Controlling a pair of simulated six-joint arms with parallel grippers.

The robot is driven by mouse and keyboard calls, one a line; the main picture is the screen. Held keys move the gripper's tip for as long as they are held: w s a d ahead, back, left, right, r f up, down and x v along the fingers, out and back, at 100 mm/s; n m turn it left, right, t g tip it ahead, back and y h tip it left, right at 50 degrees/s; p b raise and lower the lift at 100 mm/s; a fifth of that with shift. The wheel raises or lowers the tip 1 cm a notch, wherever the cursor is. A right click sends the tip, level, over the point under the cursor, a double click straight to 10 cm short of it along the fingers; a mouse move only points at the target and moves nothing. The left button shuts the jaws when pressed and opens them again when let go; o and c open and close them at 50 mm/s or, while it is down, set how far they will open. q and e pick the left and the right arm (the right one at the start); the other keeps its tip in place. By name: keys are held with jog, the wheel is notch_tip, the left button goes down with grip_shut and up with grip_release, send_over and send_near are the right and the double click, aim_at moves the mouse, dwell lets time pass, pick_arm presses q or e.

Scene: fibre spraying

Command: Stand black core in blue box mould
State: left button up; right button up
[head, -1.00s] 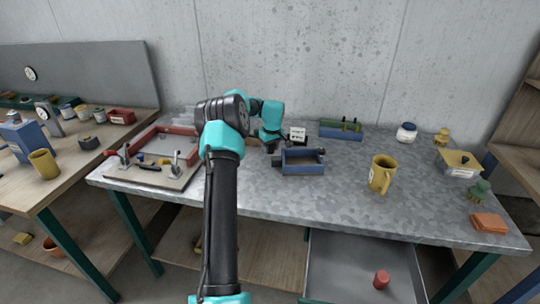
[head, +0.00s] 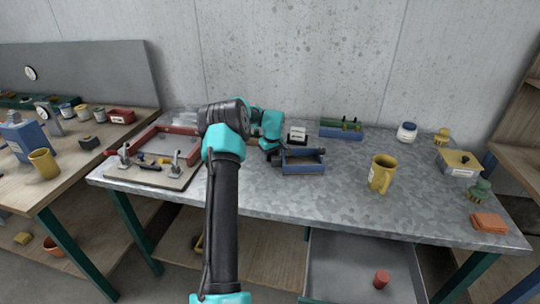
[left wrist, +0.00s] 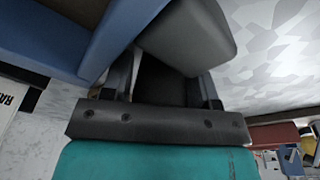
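The blue box mould (head: 303,168) lies on the grey metal table, open at the top, with a dark inside. Its blue wall fills the upper left of the left wrist view (left wrist: 122,32). My left gripper (head: 277,157) is at the mould's left end in the head view. In the left wrist view its fingers (left wrist: 163,82) stand apart with a dark, round-edged block between them, seemingly the black core (left wrist: 190,35). The block is close beside the mould wall; whether they touch is unclear. My right gripper is not in view.
A white labelled block (head: 297,135) and a blue-green tray (head: 341,129) stand behind the mould. A yellow mug (head: 382,174) stands to the right. A clamp board (head: 150,174) lies at left. The table front is clear.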

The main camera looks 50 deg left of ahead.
pick_arm(q)
jog(key=r, duration=0.4)
jog(key=d+r, duration=0.1)
jog(key=r, duration=0.7)
jog(key=shift+d+r, duration=0.1)
jog(key=shift+d, duration=0.3)
